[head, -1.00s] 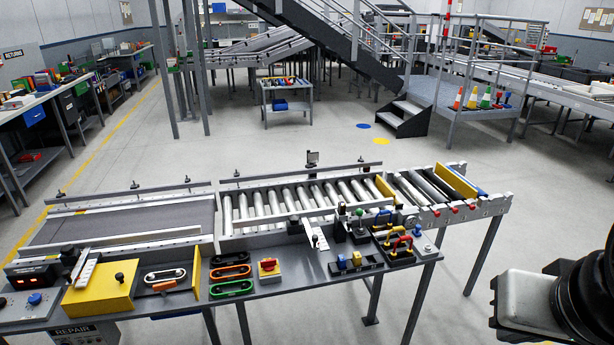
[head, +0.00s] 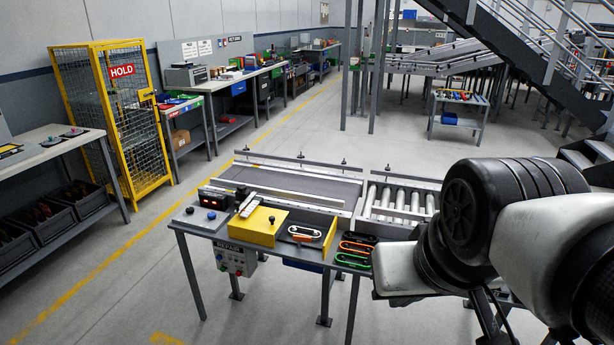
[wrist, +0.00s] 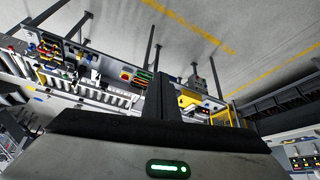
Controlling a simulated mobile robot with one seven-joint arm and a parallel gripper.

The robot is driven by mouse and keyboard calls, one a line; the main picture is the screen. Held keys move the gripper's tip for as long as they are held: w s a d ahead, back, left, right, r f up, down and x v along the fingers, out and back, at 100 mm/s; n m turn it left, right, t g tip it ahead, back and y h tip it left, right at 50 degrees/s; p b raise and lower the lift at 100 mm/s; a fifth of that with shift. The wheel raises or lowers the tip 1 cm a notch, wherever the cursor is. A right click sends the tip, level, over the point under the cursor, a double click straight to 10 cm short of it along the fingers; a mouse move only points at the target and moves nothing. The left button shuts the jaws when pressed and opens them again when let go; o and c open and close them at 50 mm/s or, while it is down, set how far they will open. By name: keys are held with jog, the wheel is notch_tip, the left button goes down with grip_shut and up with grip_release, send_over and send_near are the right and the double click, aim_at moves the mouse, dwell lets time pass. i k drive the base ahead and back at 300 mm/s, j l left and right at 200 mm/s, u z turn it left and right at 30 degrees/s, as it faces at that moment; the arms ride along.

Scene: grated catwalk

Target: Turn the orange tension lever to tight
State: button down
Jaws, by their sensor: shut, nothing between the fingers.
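The orange tension lever (head: 302,238) shows as a small orange patch under a white oval belt loop (head: 305,231). It is on the panel of the conveyor bench, just right of a yellow box (head: 258,226). It is too small to tell its exact angle. In the wrist view the yellow box (wrist: 189,100) is right of my gripper, and the lever cannot be made out. My gripper (wrist: 160,82) is shut and empty, its dark fingers in the middle of the wrist view. It is well apart from the lever.
Black, orange and green loops (head: 354,252) lie right of the lever. A roller conveyor (head: 400,200) is behind, partly hidden by my arm. A yellow HOLD cage (head: 118,120) and a side bench (head: 45,143) stand left. The floor in front is open.

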aim_at(299, 239)
jog(key=i+j+u, duration=0.1)
jog(key=i+u, duration=0.2)
jog(key=i+j+u, duration=0.1)
jog(key=i, duration=0.55)
jog(key=i+j, duration=0.1)
jog(key=i, duration=0.5)
jog(key=j+u, duration=0.05)
